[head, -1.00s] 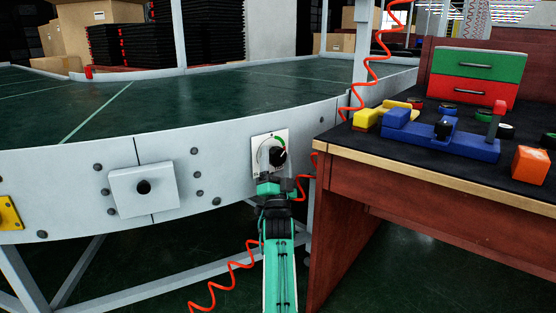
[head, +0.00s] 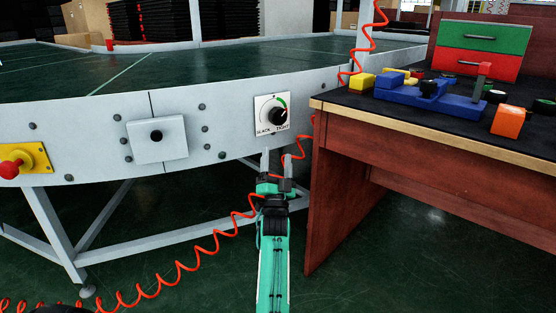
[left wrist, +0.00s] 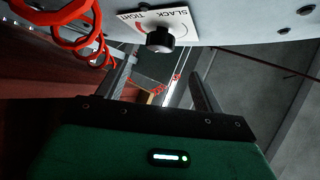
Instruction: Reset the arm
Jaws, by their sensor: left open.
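My left gripper (head: 276,164) is open and empty in the head view, with its two fingers pointing up just below the dial panel (head: 263,128) on the conveyor's side. The panel is white, with a black knob (head: 280,117), a green arc and the words SLACK and TIGHT. The gripper is apart from the knob. In the left wrist view the fingers (left wrist: 160,85) are spread with nothing between them, and the knob (left wrist: 160,39) shows beyond them. My right gripper is not in view.
The curved conveyor (head: 60,130) fills the left, with a grey box (head: 157,140) and a red emergency button (head: 12,168). A wooden workbench (head: 380,175) with blocks and drawers stands close on the right. A coiled red hose (head: 185,268) hangs behind my left arm.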

